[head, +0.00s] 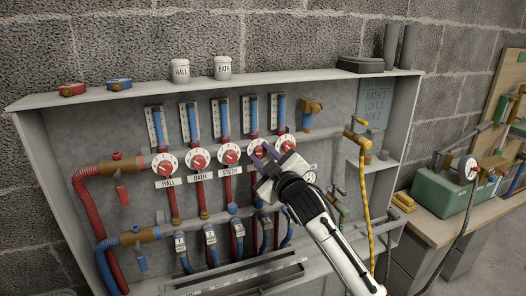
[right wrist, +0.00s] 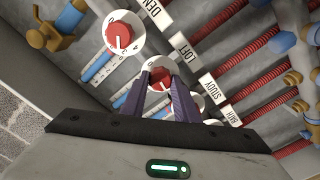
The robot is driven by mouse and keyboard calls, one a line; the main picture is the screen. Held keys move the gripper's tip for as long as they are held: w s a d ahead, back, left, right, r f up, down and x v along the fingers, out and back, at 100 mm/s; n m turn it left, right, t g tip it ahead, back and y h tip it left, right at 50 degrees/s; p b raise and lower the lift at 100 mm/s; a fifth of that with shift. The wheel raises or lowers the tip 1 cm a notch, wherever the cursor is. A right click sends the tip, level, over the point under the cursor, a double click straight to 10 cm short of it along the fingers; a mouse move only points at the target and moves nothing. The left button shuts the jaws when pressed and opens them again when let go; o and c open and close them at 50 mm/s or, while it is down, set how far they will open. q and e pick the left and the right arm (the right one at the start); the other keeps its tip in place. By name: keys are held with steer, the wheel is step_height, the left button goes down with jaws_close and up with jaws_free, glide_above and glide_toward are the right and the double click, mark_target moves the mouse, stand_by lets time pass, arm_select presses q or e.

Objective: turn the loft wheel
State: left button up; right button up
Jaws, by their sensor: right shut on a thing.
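The loft wheel is a white numbered dial with a red knob; it is the fourth from the left in the head view (head: 256,147), partly hidden by my right gripper. My left gripper is in neither view.
The den wheel (head: 285,143) is close on the right and the study wheel (head: 229,153) close on the left. Gauge tubes stand above the wheels, red pipes run below. A yellow hose (head: 366,200) hangs right of my arm. Jars labelled HALL (head: 180,71) and BATH (head: 223,68) stand on top.

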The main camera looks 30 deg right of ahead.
steer(key=m+p, duration=0.2)
steer(key=shift+r+m, duration=0.15)
steer(key=shift+m, duration=0.15)
steer(key=m+p, duration=0.2)
steer(key=p, duration=0.1)
steer(key=shift+m, duration=0.4)
steer(key=shift+m+p, duration=0.3)
steer(key=shift+m, duration=0.2)
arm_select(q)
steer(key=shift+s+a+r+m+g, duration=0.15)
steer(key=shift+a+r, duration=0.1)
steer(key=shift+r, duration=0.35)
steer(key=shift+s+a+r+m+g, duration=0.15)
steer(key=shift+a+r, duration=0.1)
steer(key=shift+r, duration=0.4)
arm_select(e)
steer(key=shift+m, duration=0.3)
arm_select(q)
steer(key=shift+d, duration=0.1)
arm_select(e)
steer(key=o, duration=1.1)
steer(key=shift+c, duration=0.2)
